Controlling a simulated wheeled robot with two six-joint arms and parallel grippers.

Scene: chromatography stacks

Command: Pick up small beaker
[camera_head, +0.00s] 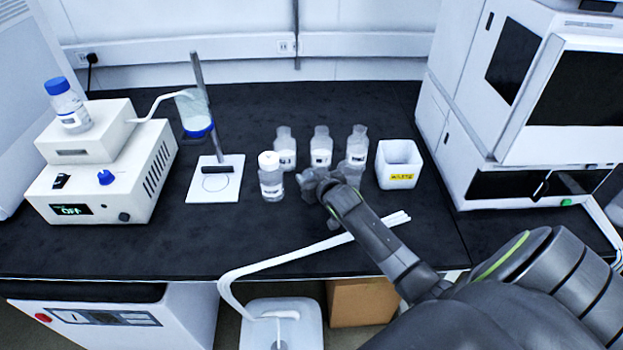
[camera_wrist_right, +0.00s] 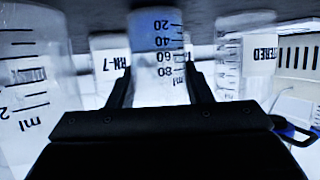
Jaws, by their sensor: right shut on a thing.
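My right gripper (camera_head: 322,184) is low over the black bench, among the bottles. In the right wrist view, my right gripper (camera_wrist_right: 160,92) has its two dark fingers on either side of a small clear beaker (camera_wrist_right: 158,50), shut on it. The beaker has dark graduation marks from 20 to 80. In the head view the gripper covers much of that spot, and I cannot clearly make out the beaker there. My left gripper is not in view.
A white-capped bottle (camera_head: 270,178) stands just left of my right gripper. Clear bottles (camera_head: 321,150) stand behind, and a white waste container (camera_head: 399,165) to the right. White tubing (camera_head: 290,258) crosses the front edge. A stand (camera_head: 214,180) is at left.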

